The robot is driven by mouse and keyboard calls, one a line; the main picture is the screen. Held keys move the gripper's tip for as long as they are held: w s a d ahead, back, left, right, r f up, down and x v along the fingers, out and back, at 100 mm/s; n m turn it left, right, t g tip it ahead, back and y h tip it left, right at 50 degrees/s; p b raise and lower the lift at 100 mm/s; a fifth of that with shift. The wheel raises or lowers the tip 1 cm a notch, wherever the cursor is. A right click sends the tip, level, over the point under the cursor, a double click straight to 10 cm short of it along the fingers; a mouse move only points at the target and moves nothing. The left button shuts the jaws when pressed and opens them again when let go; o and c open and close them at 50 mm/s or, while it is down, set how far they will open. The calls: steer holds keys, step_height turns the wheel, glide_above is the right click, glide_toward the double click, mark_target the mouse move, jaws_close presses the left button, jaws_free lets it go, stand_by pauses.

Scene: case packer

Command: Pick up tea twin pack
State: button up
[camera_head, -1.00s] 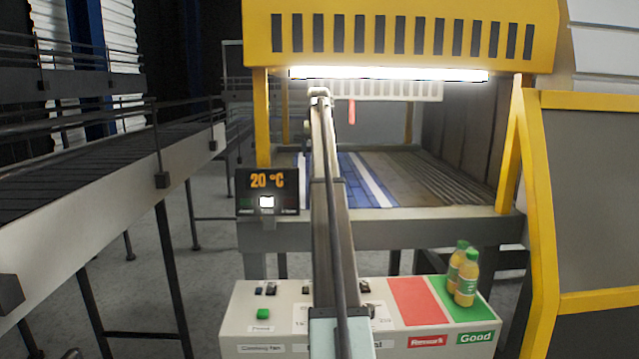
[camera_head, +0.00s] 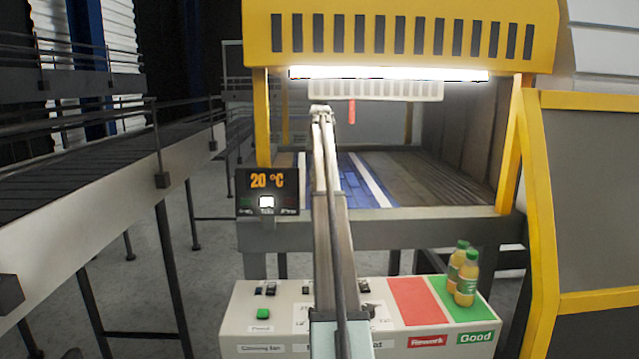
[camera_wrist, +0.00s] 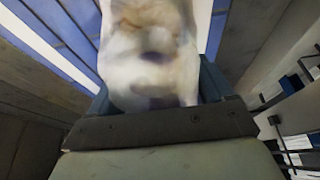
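Two orange-yellow bottles with green caps and green labels stand close together, upright, on the green Good pad (camera_head: 482,312); they look like the tea twin pack (camera_head: 464,275). My arm reaches away from them, into the yellow-framed machine. In the head view my gripper is hidden behind the arm. In the wrist view my gripper (camera_wrist: 155,95) shows a dark base and blue-grey parts at both sides. A large blurred whitish-tan thing (camera_wrist: 150,50) fills the space between them. I cannot tell what it is or whether the fingers press on it.
The yellow machine frame (camera_head: 400,28) surrounds a belt (camera_head: 350,180) with blue and white stripes. A red Rework pad (camera_head: 420,302) lies left of the bottles. A control panel (camera_head: 265,330) with buttons is in front. A temperature screen (camera_head: 267,192) reads 20 °C. A conveyor (camera_head: 110,190) runs along the left.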

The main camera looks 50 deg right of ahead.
jaws_close()
stand_by(0.6)
